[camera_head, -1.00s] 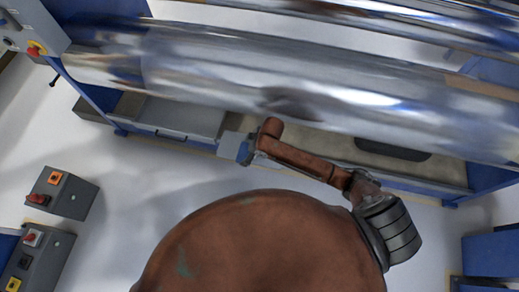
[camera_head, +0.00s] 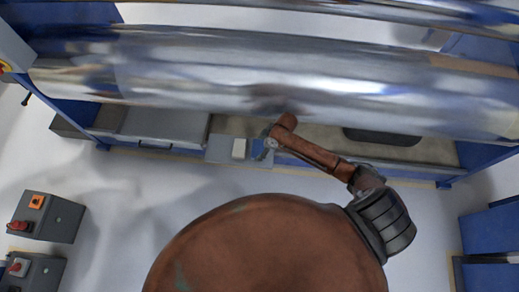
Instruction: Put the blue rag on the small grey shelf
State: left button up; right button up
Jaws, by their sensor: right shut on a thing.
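My right gripper (camera_head: 263,150) is small in the picture, at the end of the brown arm, below the shiny roller. It is shut. My left gripper is out of view.
Large shiny film rollers (camera_head: 330,85) span the view above the gripper, close to the arm. A dark oblong thing (camera_head: 383,137) lies to the right on a beige surface. Grey control boxes (camera_head: 47,217) stand at lower left. Blue frame parts (camera_head: 490,228) are at right.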

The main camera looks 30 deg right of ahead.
jog(key=shift+f, duration=0.95)
jog(key=shift+c, duration=0.4)
jog(key=shift+r, duration=0.1)
jog(key=o, duration=1.1)
jog(key=p+v, duration=0.3)
jog(key=v, duration=0.9)
